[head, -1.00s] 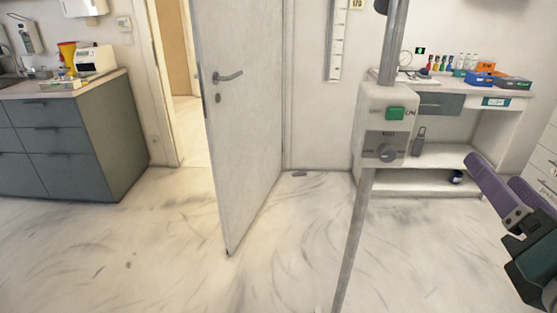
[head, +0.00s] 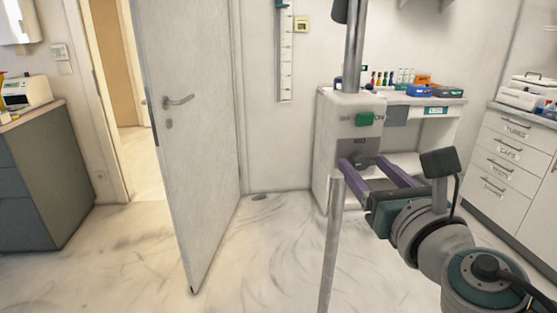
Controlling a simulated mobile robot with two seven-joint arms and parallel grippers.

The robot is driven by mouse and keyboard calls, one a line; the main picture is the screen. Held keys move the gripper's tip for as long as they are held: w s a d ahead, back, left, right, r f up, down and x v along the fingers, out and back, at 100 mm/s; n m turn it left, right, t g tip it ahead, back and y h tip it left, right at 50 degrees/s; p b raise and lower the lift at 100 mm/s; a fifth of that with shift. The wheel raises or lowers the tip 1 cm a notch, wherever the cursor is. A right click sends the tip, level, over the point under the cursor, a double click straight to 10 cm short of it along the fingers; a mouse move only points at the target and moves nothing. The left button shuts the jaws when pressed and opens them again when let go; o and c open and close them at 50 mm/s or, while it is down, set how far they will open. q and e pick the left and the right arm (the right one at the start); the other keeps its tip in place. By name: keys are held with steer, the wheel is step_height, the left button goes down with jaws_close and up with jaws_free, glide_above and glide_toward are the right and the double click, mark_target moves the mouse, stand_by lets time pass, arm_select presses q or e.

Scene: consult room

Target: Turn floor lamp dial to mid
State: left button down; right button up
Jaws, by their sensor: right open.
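The floor lamp's pale control box (head: 337,110) sits on a grey pole (head: 332,245) in the middle right of the head view. A green switch (head: 365,118) with "ON" on its right is on the upper panel. The round grey dial (head: 361,158) is on the dark lower panel, partly hidden by my gripper; I cannot read its setting. My right gripper (head: 358,166) reaches in from the right with its two purple fingers apart, one on each side of the dial. Whether they touch it cannot be told. My left gripper is not in view.
A half-open door (head: 195,130) stands left of the lamp. Behind the lamp is a white desk (head: 450,101) with bottles and blue and orange boxes. A drawer cabinet (head: 505,165) is at the right, a dark cabinet (head: 40,180) at the left. The floor between is clear.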

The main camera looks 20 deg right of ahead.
steer(key=shift+w, duration=0.15)
steer(key=shift+c, duration=0.4)
jaws_close()
